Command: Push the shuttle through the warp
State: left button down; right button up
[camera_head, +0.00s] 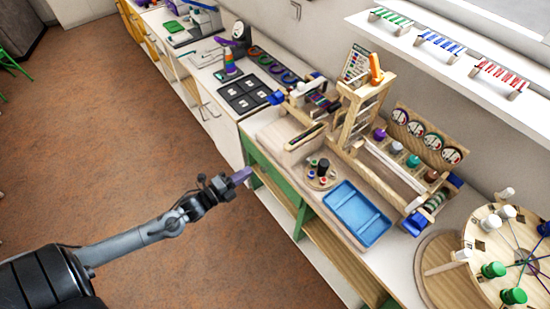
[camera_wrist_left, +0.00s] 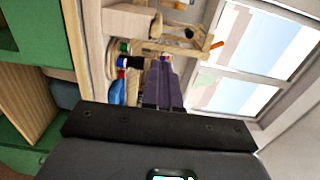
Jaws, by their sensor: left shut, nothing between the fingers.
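My left gripper (camera_head: 244,174) is shut and empty, with its purple fingers together. It is in the air in front of the counter's green side, apart from everything on top. In the left wrist view the closed fingers (camera_wrist_left: 162,84) point toward the counter and window. A small wooden loom-like frame (camera_head: 283,97) with blue end pieces and coloured threads stands at the back of the counter, up and right of my gripper. A dark, narrow slotted piece (camera_head: 306,136) lies on a wooden block before it. I cannot tell which piece is the shuttle. My right gripper is not in view.
A blue tray (camera_head: 343,201) and a round board with small cylinders (camera_head: 309,177) are near the counter's front edge. A tall wooden tower (camera_head: 352,118) stands behind. A round wheel board with pegs (camera_head: 480,245) is at the right. The floor (camera_head: 110,140) at left is clear.

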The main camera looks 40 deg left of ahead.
aim_at(284, 148)
pick_arm(q)
jog(key=w, duration=0.4)
jog(key=w+d, duration=0.1)
jog(key=w, duration=0.4)
jog(key=w+d, duration=0.1)
jog(key=w, duration=0.3)
jog(key=shift+w+d+f, duration=0.15)
jog(key=shift+w, duration=0.2)
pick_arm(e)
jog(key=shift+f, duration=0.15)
pick_arm(q)
jog(key=shift+w, duration=0.1)
